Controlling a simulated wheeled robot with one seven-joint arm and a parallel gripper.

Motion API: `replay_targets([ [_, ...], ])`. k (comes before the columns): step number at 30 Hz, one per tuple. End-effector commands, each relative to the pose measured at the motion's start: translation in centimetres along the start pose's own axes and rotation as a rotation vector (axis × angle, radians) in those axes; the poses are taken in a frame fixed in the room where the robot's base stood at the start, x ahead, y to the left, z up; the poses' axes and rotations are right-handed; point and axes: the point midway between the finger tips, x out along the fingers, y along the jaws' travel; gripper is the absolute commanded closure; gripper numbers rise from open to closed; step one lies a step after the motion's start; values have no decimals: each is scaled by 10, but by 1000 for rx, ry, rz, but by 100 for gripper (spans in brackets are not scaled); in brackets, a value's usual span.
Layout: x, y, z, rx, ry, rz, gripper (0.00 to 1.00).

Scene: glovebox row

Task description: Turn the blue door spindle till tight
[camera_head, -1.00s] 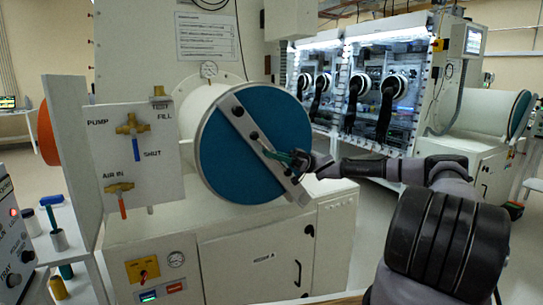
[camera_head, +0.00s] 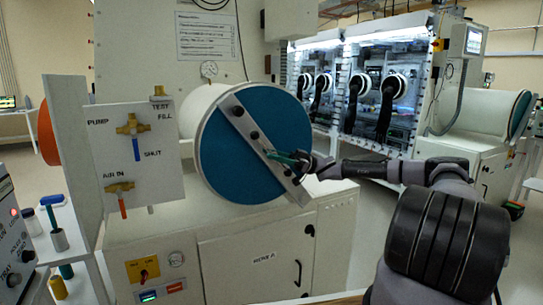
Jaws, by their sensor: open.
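The round blue door (camera_head: 238,165) closes the end of a white horizontal cylinder. A grey bar (camera_head: 262,143) crosses it diagonally, with dark knobs along it. A teal spindle handle (camera_head: 281,157) sits on the lower half of the bar. My gripper (camera_head: 297,161) is at the right end of this handle, in front of the bar. Its fingers are small and dark here, and the handle partly overlaps them. I cannot tell whether they touch it.
A white valve panel (camera_head: 165,184) with brass valves labelled PUMP and AIR IN stands left of the door. A white cabinet (camera_head: 225,265) is below. Lit gloveboxes (camera_head: 360,85) are behind at right. A shelf with small coloured tools (camera_head: 58,238) is at lower left.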

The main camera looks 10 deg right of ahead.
Motion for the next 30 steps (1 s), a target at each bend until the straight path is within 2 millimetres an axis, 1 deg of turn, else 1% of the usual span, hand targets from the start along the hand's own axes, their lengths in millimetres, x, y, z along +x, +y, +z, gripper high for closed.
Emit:
replay_targets([
  [9, -61, 1, 0, -1, -1, 5, 54],
  [12, -79, 1, 1, -1, -2, 5, 54],
  [15, -91, 0, 1, 0, -1, 3, 54],
  [20, -101, 0, 1, 1, 0, 2, 54],
  [27, -102, 0, 1, 1, 0, 1, 54],
  [28, -102, 0, 1, 1, 0, 1, 62],
  [29, -101, 0, 1, 2, -1, 0, 73],
  [30, -100, 0, 1, 6, -5, -3, 88],
])
